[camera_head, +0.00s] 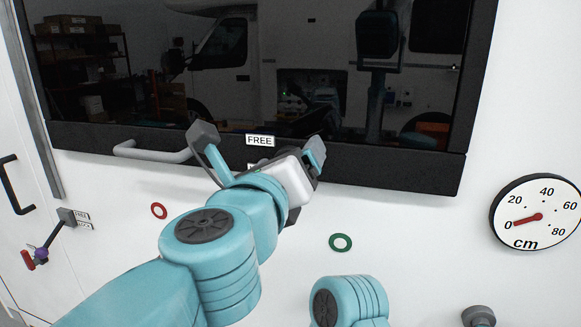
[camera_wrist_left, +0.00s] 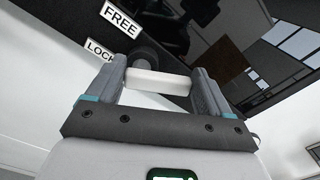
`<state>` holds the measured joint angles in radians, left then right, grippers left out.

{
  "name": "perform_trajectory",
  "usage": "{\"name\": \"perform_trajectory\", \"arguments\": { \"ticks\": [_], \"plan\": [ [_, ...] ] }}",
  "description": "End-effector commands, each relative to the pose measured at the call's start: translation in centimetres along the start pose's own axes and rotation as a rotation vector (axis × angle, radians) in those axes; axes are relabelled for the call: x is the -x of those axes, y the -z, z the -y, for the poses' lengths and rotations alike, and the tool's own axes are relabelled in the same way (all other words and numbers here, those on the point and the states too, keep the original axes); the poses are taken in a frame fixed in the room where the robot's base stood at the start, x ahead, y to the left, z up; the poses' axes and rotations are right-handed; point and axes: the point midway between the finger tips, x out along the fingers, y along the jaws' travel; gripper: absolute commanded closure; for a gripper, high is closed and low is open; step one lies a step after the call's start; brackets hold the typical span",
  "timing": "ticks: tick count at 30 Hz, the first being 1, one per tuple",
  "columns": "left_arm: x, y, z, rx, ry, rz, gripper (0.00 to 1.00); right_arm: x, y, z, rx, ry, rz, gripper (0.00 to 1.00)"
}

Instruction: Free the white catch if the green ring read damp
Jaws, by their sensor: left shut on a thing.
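The white catch (camera_wrist_left: 158,82) is a short white bar on a dark round pivot in the left wrist view. My left gripper (camera_wrist_left: 156,85) is shut on it, one finger at each end. In the head view the left gripper (camera_head: 260,145) is at the window's lower frame and mostly hides the catch. A FREE label (camera_wrist_left: 121,19) and a LOCK label (camera_wrist_left: 100,49) sit beside the catch; I cannot tell which it points to. The green ring (camera_head: 340,242) is on the white wall, lower right of the gripper, with nothing touching it. My right gripper is out of view.
A dark window (camera_head: 300,70) with a pale bar handle (camera_head: 150,152) fills the top. A red ring (camera_head: 158,211) is on the wall at left. A round cm gauge (camera_head: 538,215) reads near 0 at right. A red-and-purple-ended lever (camera_head: 45,243) stands at far left.

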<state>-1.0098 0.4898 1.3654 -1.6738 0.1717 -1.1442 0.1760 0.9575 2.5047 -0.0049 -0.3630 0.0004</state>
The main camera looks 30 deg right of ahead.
Motion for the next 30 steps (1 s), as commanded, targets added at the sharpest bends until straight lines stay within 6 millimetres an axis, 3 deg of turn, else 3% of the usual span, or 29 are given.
{"name": "perform_trajectory", "arguments": {
  "ticks": [30],
  "plan": [
    [-0.1,-1.0,-1.7,0.907,-0.002,-0.004,0.5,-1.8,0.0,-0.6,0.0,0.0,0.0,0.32]
  ]
}}
